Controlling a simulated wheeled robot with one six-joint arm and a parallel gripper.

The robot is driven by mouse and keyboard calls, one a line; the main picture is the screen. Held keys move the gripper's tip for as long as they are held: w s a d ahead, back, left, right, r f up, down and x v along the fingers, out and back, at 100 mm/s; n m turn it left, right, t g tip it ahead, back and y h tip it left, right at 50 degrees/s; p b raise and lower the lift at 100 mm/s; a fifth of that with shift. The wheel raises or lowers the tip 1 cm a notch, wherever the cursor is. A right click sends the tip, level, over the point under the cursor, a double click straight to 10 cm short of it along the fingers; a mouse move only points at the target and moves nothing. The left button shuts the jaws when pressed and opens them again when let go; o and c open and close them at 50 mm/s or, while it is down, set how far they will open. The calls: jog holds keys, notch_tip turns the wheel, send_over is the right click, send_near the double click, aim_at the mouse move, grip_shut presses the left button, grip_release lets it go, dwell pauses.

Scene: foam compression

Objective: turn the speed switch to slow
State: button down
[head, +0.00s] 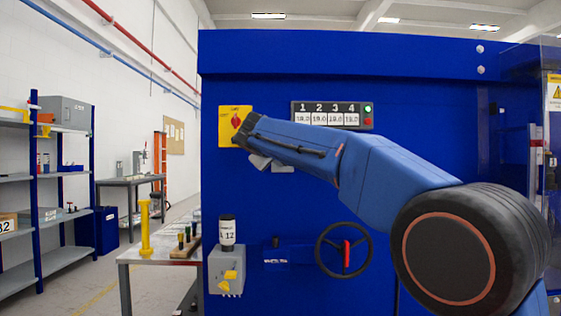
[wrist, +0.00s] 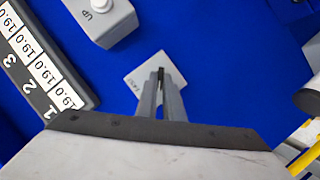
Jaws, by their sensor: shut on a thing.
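The speed switch shows in the wrist view as a small dark lever (wrist: 161,72) on a light grey square plate (wrist: 142,77). Lettering at the plate's left is partly legible and seems to begin with "FA". My gripper (wrist: 162,82) reaches onto the plate, with its two grey fingers closed on the lever from both sides. The fingers hide the lower part of the plate and most of the switch. In the head view my gripper (head: 260,161) is against the blue panel, and a grey plate (head: 287,168) shows partly behind my arm.
A yellow plate with a red knob (head: 236,119) sits just left of my wrist. A numbered display (head: 330,113) is above my arm. A grey box marked UP (wrist: 103,18) is near the switch. A handwheel (head: 343,250) and a grey box with yellow switch (head: 227,270) are lower.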

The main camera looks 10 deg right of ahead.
jog(key=shift+w+d+f, duration=0.1)
jog(key=shift+f, duration=0.1)
jog(key=c, duration=1.9)
grip_release()
jog(key=shift+d, duration=0.1)
jog(key=v, duration=1.7)
jog(key=shift+s+r, duration=0.25)
jog(key=shift+s, duration=0.05)
